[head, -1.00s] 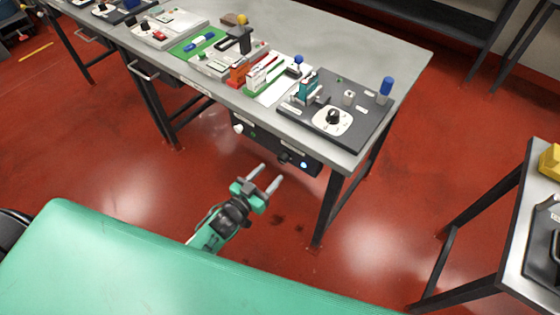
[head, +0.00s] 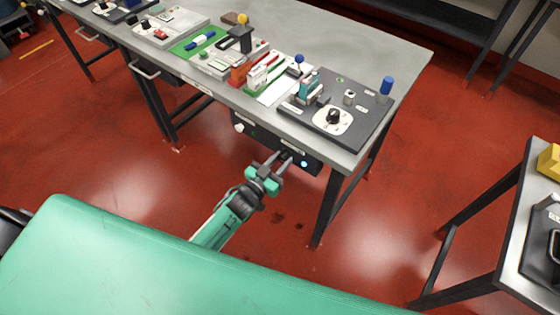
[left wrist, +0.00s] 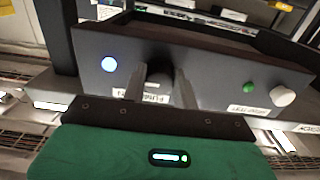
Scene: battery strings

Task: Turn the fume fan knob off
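The dark fume fan knob (left wrist: 160,76) sits on the front of a dark panel under the table edge, and its label below reads partly "FUME". It also shows small in the head view (head: 286,154). My left gripper (head: 279,160) reaches up to it. In the left wrist view the two fingers (left wrist: 160,84) stand on either side of the knob, with what look like narrow gaps, so the gripper looks open around it. The knob's pointer is not readable. A lit blue-white lamp (left wrist: 109,64) is beside the knob. My right gripper is not in view.
The panel (head: 266,143) also carries a white knob (left wrist: 282,97) and a green button (left wrist: 249,87). Above is the grey table (head: 330,55) with a dark dial board (head: 360,116) near its corner. A table leg (head: 325,210) stands right of my gripper.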

